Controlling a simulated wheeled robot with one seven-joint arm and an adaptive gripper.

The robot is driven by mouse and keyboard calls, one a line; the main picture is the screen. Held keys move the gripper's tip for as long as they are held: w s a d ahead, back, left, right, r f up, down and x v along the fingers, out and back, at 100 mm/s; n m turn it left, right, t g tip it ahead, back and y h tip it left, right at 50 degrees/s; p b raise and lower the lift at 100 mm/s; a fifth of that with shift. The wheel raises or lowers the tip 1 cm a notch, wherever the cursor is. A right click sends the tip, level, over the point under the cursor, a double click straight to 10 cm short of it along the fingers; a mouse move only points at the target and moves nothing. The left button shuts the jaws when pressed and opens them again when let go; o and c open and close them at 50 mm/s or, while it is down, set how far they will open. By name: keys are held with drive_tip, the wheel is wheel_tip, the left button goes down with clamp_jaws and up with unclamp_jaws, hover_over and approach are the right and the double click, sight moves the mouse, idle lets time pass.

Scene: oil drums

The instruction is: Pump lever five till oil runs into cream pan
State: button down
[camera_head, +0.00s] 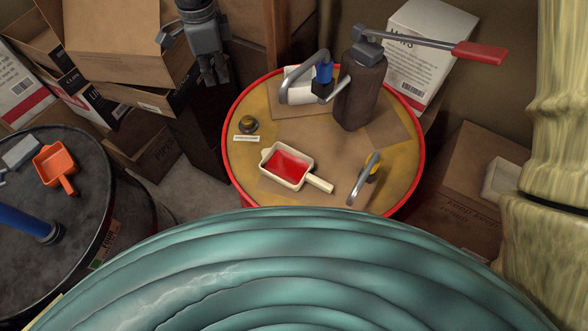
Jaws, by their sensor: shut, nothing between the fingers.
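A dark brown hand pump (361,92) stands upright on the back right of a drum top with a red rim (418,128). Its grey lever (415,42) sticks out to the right, roughly level, and ends in a red grip (480,54). A grey curved spout (286,90) with a blue collar bends down on the pump's left. The cream pan (312,172) sits on the drum top, in front of the spout in the picture; its inside is red, oil or paint I cannot tell. My gripper (213,82) is shut and empty at the top left, well away from lever and pan.
A yellow-and-grey hooked tool (363,180), a brown knob (248,124) and a white roll (310,92) are on the drum top. An orange pan (56,165) lies on a dark drum at left. Cardboard boxes (125,38) crowd behind; a teal ribbed surface fills the front.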

drive_tip(key=shift+f, duration=1.65)
wheel_tip(320, 180, up, 21)
drive_tip(key=w+p, duration=0.2)
drive_tip(key=p, duration=0.8)
drive_tip(key=shift+r+p, duration=0.15)
drive_tip(key=shift+p, duration=0.25)
wheel_tip(320, 180, down, 21)
drive_tip(key=b, duration=0.3)
idle(2.5)
idle(0.4)
